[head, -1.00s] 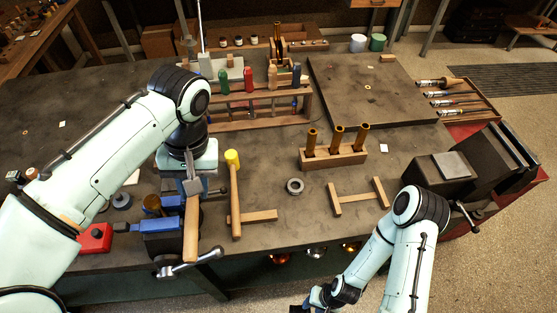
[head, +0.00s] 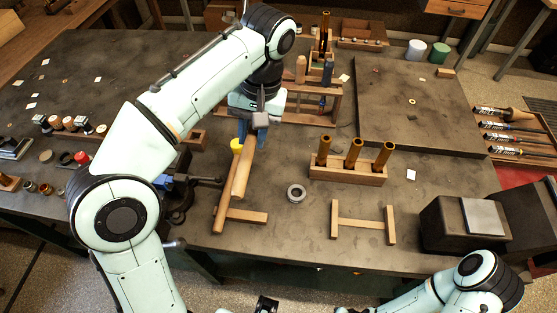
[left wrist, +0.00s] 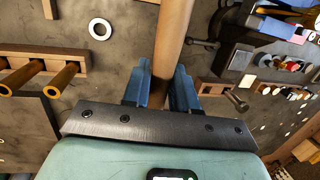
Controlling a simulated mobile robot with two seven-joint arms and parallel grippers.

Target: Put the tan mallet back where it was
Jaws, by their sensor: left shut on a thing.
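My left gripper (head: 251,136) is shut on the tan mallet (head: 243,174), a plain tan wooden length in the head view. It slants down from the blue fingers toward the lower left. In the left wrist view the mallet (left wrist: 173,40) runs from between the fingers (left wrist: 160,92) out of the top edge; its far end is cut off there. A yellow-headed mallet (head: 237,146) lies just left of it, its handle partly covered. My right gripper (head: 267,304) is only partly in view.
A metal ring (head: 296,193), a wooden block with brass tubes (head: 347,174) and an H-shaped wooden rest (head: 363,223) stand to the right. A tool rack (head: 310,105) is behind the gripper. A blue vise (head: 173,184) is left. A dark board (head: 420,110) lies back right.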

